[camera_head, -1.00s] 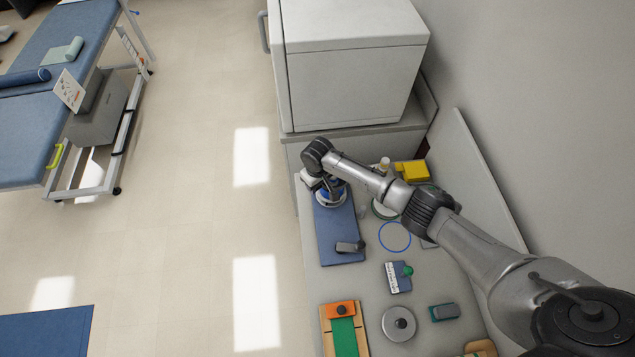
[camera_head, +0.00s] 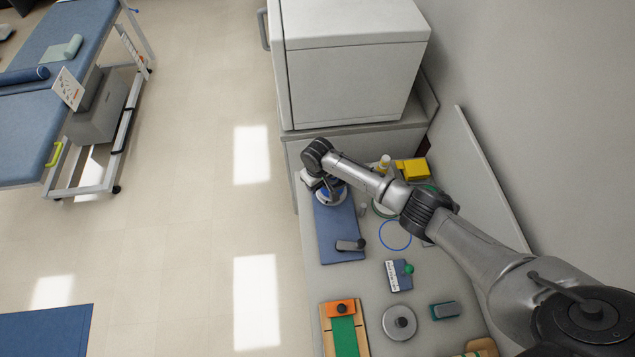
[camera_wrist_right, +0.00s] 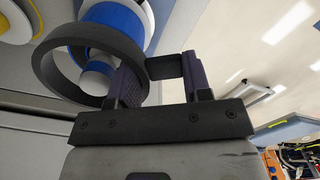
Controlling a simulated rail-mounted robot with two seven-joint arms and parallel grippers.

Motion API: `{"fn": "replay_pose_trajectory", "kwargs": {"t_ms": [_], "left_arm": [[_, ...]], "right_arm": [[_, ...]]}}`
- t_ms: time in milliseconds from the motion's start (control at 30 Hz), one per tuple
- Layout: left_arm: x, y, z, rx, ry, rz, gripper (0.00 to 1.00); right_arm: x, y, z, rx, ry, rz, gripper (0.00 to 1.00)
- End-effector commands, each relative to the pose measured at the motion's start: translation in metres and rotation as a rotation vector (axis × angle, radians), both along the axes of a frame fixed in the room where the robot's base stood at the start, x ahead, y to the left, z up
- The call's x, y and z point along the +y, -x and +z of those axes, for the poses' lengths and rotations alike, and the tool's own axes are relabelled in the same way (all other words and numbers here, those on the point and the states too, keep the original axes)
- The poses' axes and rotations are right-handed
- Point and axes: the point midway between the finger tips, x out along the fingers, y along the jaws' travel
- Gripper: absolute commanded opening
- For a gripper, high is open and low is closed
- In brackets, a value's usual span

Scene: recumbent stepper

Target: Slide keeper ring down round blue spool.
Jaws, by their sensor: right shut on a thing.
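The blue spool (camera_wrist_right: 128,20) shows at the top of the right wrist view, with white parts above and below its blue band. The dark keeper ring (camera_wrist_right: 48,78) is in front of it, and blue and white parts show through the ring's opening. I cannot tell whether the ring encircles the spool or only overlaps it in this view. My right gripper (camera_wrist_right: 164,68) is shut on the ring's dark tab. In the head view the blue and white spool (camera_head: 331,194) is partly hidden under my right wrist, at the far end of a blue mat (camera_head: 338,236). My left gripper is not in view.
A yellow block (camera_head: 412,169) is near the wall. A large white cabinet (camera_head: 355,80) stands behind.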

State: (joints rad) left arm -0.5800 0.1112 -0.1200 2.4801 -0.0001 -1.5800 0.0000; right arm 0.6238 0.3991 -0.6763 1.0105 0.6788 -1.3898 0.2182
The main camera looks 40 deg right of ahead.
Motion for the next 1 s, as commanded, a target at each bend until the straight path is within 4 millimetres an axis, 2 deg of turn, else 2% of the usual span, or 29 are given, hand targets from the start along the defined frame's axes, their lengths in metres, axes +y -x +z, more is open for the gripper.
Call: {"fn": "replay_pose_trajectory", "kwargs": {"t_ms": [367, 400, 700, 867, 1000], "left_arm": [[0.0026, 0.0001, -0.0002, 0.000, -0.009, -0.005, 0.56], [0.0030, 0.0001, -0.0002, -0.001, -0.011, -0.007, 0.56], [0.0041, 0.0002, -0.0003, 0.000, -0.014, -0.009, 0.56], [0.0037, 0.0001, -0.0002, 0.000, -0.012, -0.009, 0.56], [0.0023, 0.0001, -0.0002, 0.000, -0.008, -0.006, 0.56]], "right_arm": [[0.0000, -0.0001, 0.0000, 0.000, 0.000, 0.000, 0.00], [0.0000, -0.0001, 0.0000, -0.001, 0.000, 0.000, 0.47], [-0.0001, -0.0001, 0.0001, -0.001, 0.000, 0.000, 0.74], [-0.0001, -0.0001, 0.0000, 0.000, 0.000, 0.000, 0.75], [-0.0002, -0.0001, 0.0000, 0.000, 0.000, 0.000, 0.89]]}}
